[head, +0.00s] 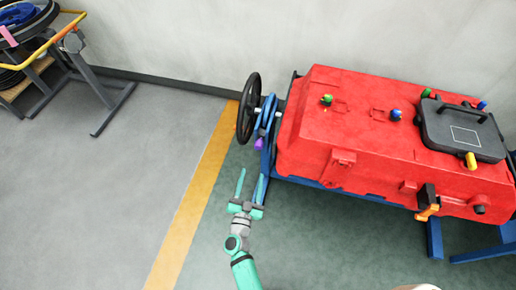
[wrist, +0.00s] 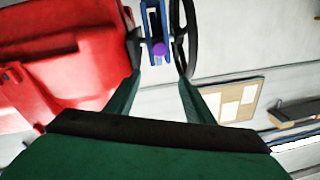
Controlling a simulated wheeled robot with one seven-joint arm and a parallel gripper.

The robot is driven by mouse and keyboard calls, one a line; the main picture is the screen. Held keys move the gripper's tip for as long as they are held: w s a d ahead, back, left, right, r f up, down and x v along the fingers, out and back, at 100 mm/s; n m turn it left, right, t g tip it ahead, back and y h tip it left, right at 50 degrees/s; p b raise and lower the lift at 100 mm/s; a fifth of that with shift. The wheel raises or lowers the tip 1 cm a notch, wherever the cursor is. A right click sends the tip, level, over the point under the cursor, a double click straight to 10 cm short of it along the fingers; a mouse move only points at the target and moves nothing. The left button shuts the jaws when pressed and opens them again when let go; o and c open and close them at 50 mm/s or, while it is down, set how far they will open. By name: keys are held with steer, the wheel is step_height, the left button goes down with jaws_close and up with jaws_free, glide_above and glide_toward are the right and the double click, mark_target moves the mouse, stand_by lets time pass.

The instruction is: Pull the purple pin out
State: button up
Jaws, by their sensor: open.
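The purple pin (head: 259,144) sticks out at the lower part of the blue bracket (head: 264,125) on the left end of the red tank. In the wrist view the purple pin (wrist: 158,48) shows as a round knob on the blue bracket (wrist: 154,22), between my two fingers and beyond them. A black handwheel (head: 248,108) stands just left of the bracket. My gripper (head: 251,187) is open and empty, below and slightly left of the pin in the head view, apart from it. The pin's shaft is hidden.
The red tank (head: 350,130) rests on a blue frame (head: 434,238). It carries green and blue knobs, a black lid (head: 461,130) and an orange-handled valve (head: 428,208). A cart (head: 75,50) stands at the upper left. The floor left of the yellow stripe (head: 195,190) is clear.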

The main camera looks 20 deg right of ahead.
steer(key=m+g+h, duration=0.1)
glide_toward(259, 148)
steer(key=x, duration=0.9)
steer(key=shift+w+r, duration=0.1)
steer(key=shift+w, duration=0.2)
jaws_close()
steer(key=shift+s+d, duration=0.1)
